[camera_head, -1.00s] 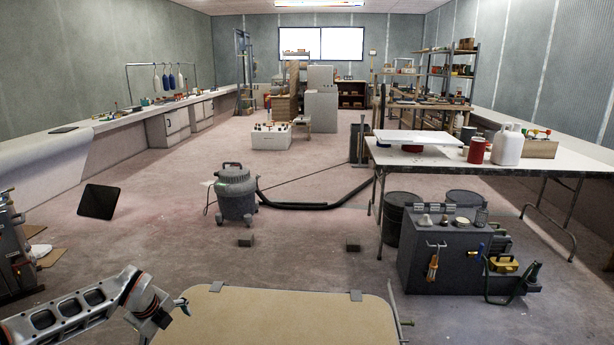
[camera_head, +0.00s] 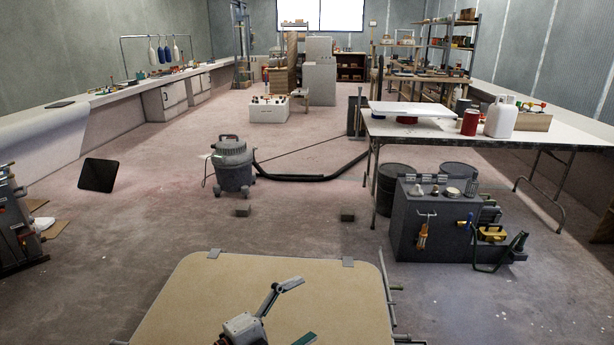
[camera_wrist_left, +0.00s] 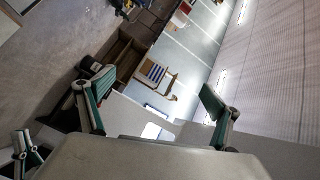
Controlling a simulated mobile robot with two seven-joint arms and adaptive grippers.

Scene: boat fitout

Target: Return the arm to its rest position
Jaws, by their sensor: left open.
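My left gripper (camera_head: 298,312) is at the bottom centre of the head view, over the tan board. Its two fingers are spread wide with nothing between them. In the left wrist view my left gripper (camera_wrist_left: 155,98) also shows open, with a teal-padded finger on each side and only distant room behind. The forearm behind it is mostly cut off by the bottom edge of the head view. A jointed part with teal at the lower left of the wrist view looks like my right gripper (camera_wrist_left: 28,152); its opening is unclear. The head view does not show it.
The tan board (camera_head: 200,290) fills the lower middle. A grey cabinet (camera_head: 430,235) stands right of it, below a white table (camera_head: 550,138) with a red can (camera_head: 470,122) and a white jug (camera_head: 500,118). A shop vacuum (camera_head: 232,165) stands on open floor ahead.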

